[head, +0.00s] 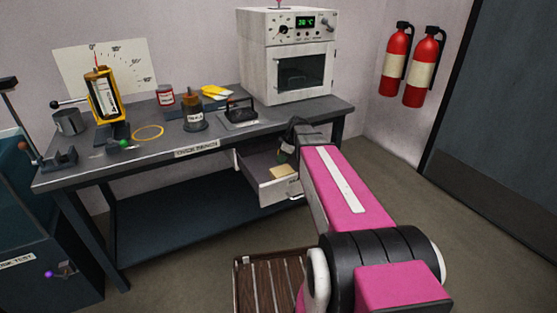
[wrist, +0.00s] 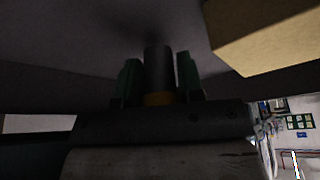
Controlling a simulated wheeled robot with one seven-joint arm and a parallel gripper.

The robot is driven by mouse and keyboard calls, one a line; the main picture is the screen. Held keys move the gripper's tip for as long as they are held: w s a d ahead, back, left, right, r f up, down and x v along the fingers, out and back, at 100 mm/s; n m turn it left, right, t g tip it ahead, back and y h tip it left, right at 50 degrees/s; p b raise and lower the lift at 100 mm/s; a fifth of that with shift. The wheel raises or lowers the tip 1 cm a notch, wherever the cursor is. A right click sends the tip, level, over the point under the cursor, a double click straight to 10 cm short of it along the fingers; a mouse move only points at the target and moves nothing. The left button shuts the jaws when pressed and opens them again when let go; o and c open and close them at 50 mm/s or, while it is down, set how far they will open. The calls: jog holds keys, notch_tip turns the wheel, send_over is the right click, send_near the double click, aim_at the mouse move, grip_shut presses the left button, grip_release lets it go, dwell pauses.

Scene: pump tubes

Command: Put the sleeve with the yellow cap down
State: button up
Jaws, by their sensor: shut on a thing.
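In the wrist view, my gripper (wrist: 157,72) has its two green fingers shut on a dark grey cylinder, the sleeve (wrist: 157,60). Its yellow-orange cap (wrist: 159,99) shows at the end nearer my wrist. The sleeve's far end is in shadow against a dark grey surface, and I cannot tell whether it touches. In the head view, my arm reaches to the open drawer (head: 262,187) under the bench. My gripper is small and dark there, and the sleeve cannot be made out.
A tan block (head: 284,172) lies in the drawer; in the wrist view it is close by at the upper right (wrist: 268,32). The bench (head: 110,163) above carries a white oven (head: 290,55), a dark bottle (head: 194,119) and a yellow ring (head: 148,132).

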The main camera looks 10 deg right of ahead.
jog(key=shift+w+a, duration=0.35)
jog(key=shift+a, duration=0.5)
jog(key=shift+s+d+f, duration=0.1)
jog(key=shift+d+f, duration=0.05)
jog(key=shift+f, duration=0.45)
jog(key=o, duration=1.1)
jog(key=shift+f, duration=0.1)
jog(key=v, duration=1.2)
